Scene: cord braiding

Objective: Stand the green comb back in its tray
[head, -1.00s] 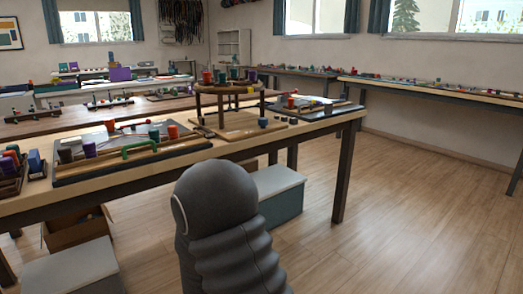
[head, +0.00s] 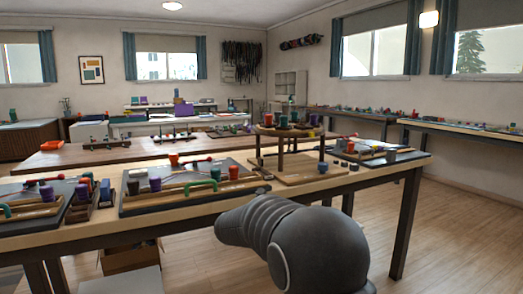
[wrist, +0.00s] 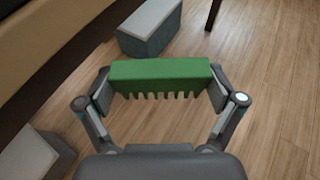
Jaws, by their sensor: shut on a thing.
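The green comb (wrist: 160,70) is held crosswise between the fingers of my gripper (wrist: 160,88) in the wrist view. Its plain spine is at the top of the picture and its row of short teeth points down the picture. The comb is over the floor, apart from any table. In the head view only my dark arm shows in front of the table; the gripper and comb are hidden there. Small dark wooden trays (head: 84,218) stand on the near table's left, with purple and blue pieces in them. I cannot tell which tray is the comb's.
The near table (head: 150,231) carries dark boards with coloured spools, a green handle (head: 201,186) and a round braiding stand (head: 285,132). A grey box (wrist: 150,28) stands on the floor, with another pale box (wrist: 28,160) at lower left. Open floor lies to the right.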

